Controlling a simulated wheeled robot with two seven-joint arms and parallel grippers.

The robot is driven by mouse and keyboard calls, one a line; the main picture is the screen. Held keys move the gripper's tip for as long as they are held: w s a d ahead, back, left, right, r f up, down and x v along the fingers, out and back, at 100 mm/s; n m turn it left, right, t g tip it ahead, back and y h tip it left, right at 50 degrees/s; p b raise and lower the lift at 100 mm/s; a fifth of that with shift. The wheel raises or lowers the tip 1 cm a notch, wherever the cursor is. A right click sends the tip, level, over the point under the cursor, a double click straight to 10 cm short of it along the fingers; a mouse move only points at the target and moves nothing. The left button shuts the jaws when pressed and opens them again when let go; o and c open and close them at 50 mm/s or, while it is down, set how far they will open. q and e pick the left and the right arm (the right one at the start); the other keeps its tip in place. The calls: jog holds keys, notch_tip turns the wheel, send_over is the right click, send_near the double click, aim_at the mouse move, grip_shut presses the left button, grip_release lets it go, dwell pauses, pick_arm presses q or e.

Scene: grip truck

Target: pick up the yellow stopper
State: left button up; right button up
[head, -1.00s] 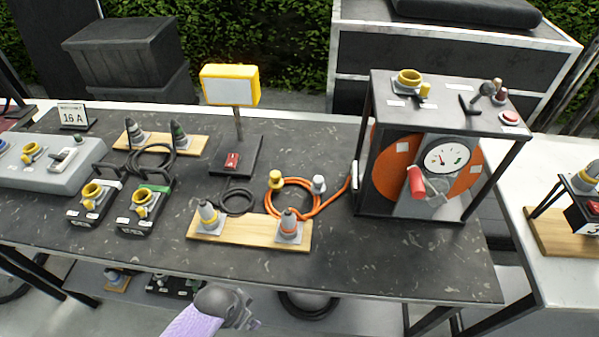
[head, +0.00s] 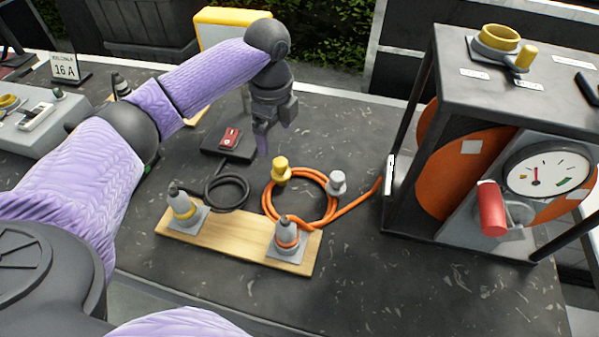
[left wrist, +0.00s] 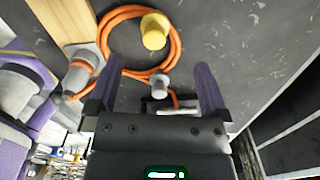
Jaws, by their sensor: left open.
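The yellow stopper (head: 281,170) stands on the dark table beside the coiled orange cable, near the coil's upper left edge. It also shows in the left wrist view (left wrist: 154,32), just past my fingertips and roughly centred. A grey-white stopper (head: 337,183) stands at the coil's right edge and appears between my fingers in the left wrist view (left wrist: 159,86). My left gripper (head: 262,140) is open and empty, above and a little left of the yellow stopper, pointing down and apart from it. My right gripper is not in view.
A wooden board (head: 235,239) with two plug connectors lies in front of the coil. A red switch box (head: 230,139) with a black cable sits to the left. A framed cable reel with a gauge (head: 543,172) stands at right. The front table area is clear.

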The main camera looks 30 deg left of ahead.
aim_at(280, 161)
pick_arm(q)
jog(key=shift+s+f, duration=0.2)
jog(key=shift+f, duration=0.3)
jog(key=f+b, duration=0.1)
jog(key=f, duration=0.1)
jog(key=f+b, duration=0.1)
jog(key=f, duration=0.2)
jog(key=d+f+b, duration=0.1)
jog(key=f, duration=0.2)
jog(key=shift+s, duration=0.2)
jog(key=shift+f, duration=0.25)
jog(key=shift+r, duration=0.1)
jog(key=shift+c, duration=1.3)
jog(key=c, duration=1)
grip_shut()
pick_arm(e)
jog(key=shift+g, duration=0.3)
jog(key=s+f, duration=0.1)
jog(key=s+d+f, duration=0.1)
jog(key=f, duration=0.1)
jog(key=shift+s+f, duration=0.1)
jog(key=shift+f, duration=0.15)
